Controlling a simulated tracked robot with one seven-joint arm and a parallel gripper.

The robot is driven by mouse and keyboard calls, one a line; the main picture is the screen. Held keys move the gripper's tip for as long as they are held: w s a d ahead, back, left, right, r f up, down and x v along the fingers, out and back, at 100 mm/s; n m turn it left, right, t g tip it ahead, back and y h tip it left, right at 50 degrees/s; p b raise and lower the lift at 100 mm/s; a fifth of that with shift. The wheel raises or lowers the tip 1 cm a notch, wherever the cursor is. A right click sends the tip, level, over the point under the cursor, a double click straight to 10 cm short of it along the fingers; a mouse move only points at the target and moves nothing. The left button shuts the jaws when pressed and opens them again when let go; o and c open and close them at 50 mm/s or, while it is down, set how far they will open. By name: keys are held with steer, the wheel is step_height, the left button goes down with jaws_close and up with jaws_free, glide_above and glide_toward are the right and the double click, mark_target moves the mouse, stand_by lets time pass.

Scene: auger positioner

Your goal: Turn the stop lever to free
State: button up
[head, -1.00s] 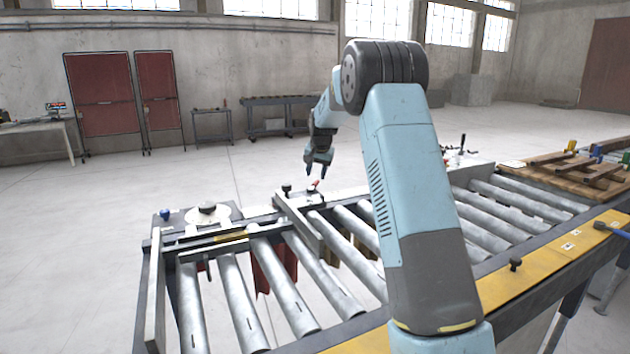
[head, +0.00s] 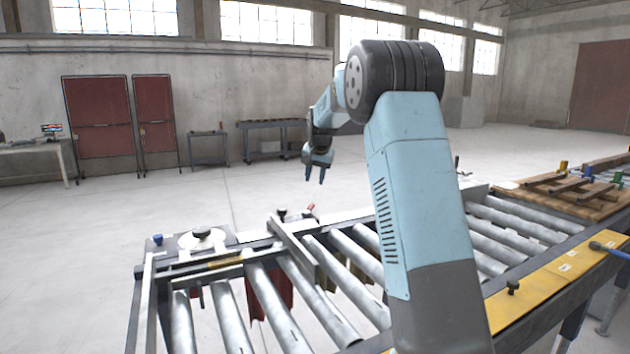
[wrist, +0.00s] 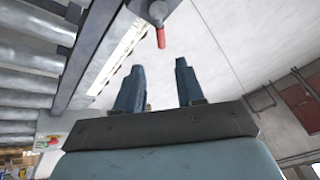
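The stop lever (head: 311,208) shows as a small red-tipped handle on the far rail of the roller conveyor in the head view. In the wrist view the red-tipped lever (wrist: 161,36) hangs from a grey mount at the top, beyond the fingertips. My gripper (head: 315,181) is above the lever in the head view, with clear space between them. In the wrist view my gripper (wrist: 159,72) has its two fingers spread apart with nothing between them. The lever's exact setting cannot be told.
The roller conveyor (head: 262,290) runs across the front, with a black knob (head: 282,213) beside the lever. A round white disc with a black knob (head: 202,237) sits to the left. Wooden pieces (head: 565,190) lie at the right.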

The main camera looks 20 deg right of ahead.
mark_target(309, 210)
steer(key=shift+s+d+f, duration=0.15)
steer(key=shift+d+f, duration=0.05)
steer(key=shift+f, duration=0.05)
steer(key=shift+c, duration=0.8)
steer(key=d+f, duration=0.1)
steer(key=d, duration=0.1)
steer(key=s+d+y, duration=0.1)
steer(key=d, duration=0.1)
steer(key=d+f+y, duration=0.1)
steer(key=d, duration=0.1)
steer(key=shift+s+f+n+t, duration=0.3)
steer(key=shift+s+t, duration=0.05)
steer(key=shift+t, duration=0.05)
jaws_close()
steer(key=shift+t, duration=0.3)
steer(key=x, duration=0.3)
steer(key=d+x, duration=0.1)
steer(key=x, duration=0.5)
steer(key=shift+d+f, duration=0.1)
steer(key=shift+f, duration=0.05)
steer(key=shift+w+a+f, duration=0.25)
steer(key=shift+w+a, duration=0.2)
steer(key=shift+a, duration=0.15)
steer(key=shift+w+a+f, duration=0.3)
steer(key=shift+w+a, duration=0.15)
steer(key=shift+a, duration=0.15)
steer(key=shift+w+a+f, duration=0.1)
steer(key=shift+w+a, duration=0.25)
steer(key=shift+a, duration=0.2)
